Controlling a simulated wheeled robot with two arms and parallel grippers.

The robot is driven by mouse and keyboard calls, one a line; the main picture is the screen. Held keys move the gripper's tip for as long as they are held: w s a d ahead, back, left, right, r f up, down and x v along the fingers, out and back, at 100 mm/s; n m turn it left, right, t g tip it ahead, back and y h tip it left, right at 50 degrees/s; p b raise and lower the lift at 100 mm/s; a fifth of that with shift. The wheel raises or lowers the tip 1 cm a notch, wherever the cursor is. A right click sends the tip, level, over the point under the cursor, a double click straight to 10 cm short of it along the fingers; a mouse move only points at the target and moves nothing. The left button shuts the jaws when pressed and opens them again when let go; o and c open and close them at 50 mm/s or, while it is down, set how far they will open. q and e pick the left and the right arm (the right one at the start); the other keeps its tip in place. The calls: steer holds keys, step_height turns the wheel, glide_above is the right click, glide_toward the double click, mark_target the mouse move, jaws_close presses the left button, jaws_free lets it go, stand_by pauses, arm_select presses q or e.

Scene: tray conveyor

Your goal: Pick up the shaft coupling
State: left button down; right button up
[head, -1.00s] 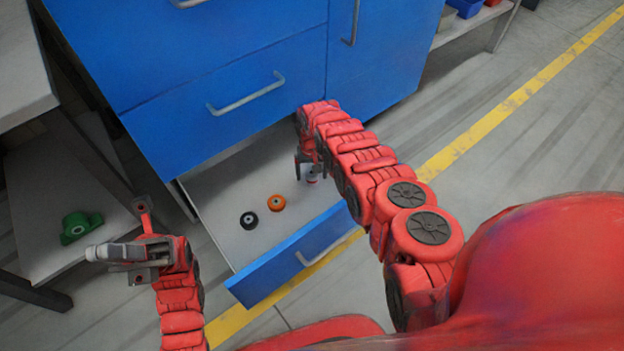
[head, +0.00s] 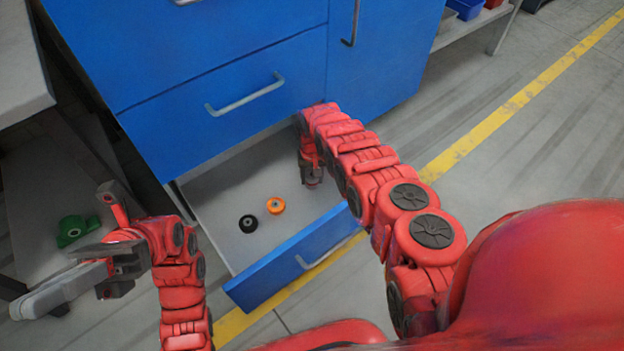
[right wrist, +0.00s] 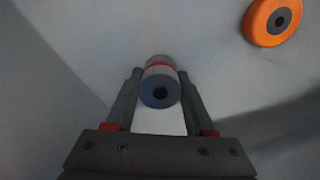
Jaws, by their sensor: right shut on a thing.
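My left gripper (head: 65,252) is open and empty at the left, outside the drawer.
An orange wheel (head: 276,205) and a black wheel (head: 248,223) lie on the drawer floor, left of my right gripper. The orange wheel also shows in the right wrist view (right wrist: 271,20). A green part (head: 72,230) lies on a low shelf at left. The blue cabinet (head: 225,60) stands above the drawer.

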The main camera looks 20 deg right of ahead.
jaws_close()
